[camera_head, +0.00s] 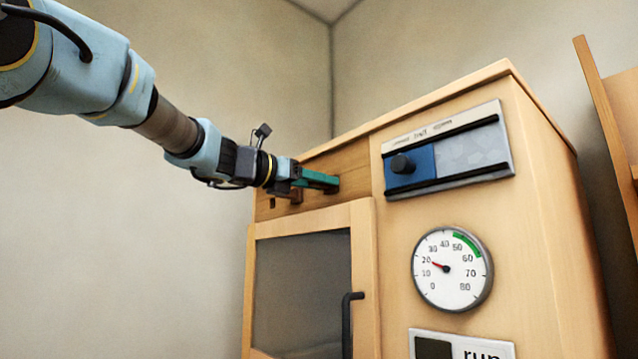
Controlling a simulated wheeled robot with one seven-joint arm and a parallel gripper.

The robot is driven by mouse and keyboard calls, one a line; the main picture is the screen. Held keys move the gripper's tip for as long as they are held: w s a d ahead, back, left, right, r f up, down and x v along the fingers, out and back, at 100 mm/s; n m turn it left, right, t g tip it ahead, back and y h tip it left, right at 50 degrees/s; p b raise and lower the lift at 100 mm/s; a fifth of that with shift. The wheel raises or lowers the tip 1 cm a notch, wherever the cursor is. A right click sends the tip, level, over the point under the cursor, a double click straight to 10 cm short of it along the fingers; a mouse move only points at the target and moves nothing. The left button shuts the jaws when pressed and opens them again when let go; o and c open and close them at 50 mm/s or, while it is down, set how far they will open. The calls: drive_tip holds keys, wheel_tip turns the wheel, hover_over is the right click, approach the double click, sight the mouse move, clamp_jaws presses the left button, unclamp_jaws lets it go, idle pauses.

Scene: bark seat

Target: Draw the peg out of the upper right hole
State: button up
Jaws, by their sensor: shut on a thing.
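A green peg (319,179) shows at the upper wooden panel (350,165) of the cabinet, to the left of the blue slider. Its right end meets the panel near a dark spot, where the hole itself is mostly hidden. My gripper (298,187) comes in from the left and is shut on the peg, close to the panel face. The gripper covers part of the peg.
A glazed door (300,290) with a black handle (347,320) sits below the panel. A slider with a blue block (410,168) and a round dial (452,269) are to the right. A wooden piece (615,120) stands at the far right. Free room lies left of the cabinet.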

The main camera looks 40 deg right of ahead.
clamp_jaws()
drive_tip(key=a+b, duration=0.4)
drive_tip(key=a, duration=0.6)
drive_tip(key=shift+w+a, duration=0.15)
drive_tip(key=shift+w, duration=0.15)
idle(1.0)
idle(0.5)
